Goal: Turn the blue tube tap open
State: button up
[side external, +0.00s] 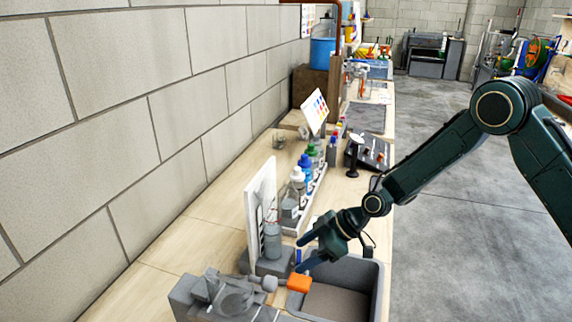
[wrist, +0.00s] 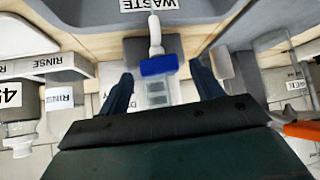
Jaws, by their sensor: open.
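In the wrist view the blue tap handle (wrist: 158,65) is a short block on a white stem (wrist: 155,30), below a grey part labelled WASTE. My gripper (wrist: 163,80) is open, with one finger on each side of the blue handle and visible gaps between. In the side view my gripper (side external: 299,256) reaches left over the bench. A small blue and white bit (side external: 298,256) shows between its fingertips, largely hidden. I cannot tell the fingers' exact depth against the handle.
An orange handle (side external: 299,283) sits close by, next to the grey sink (side external: 374,290); orange also shows at right in the wrist view (wrist: 303,130). A white upright panel (side external: 262,205) and a rack of bottles (side external: 304,172) stand behind. RINSE containers (wrist: 60,97) are at left.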

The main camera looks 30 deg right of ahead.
jog(key=v, duration=1.3)
jog(key=shift+r, duration=0.1)
jog(key=c, duration=0.6)
jog(key=shift+w+a+n, duration=0.1)
jog(key=shift+a+n, duration=0.05)
jog(key=shift+n, duration=0.15)
jog(key=c, duration=0.4)
jog(key=a+r+n+h, duration=0.3)
jog(key=a+n+h, duration=0.7)
jog(key=n, duration=0.7)
jog(key=shift+s+a+g, duration=0.2)
jog(key=shift+a+g, duration=0.1)
jog(key=shift+a, duration=0.9)
jog(key=shift+r, duration=0.1)
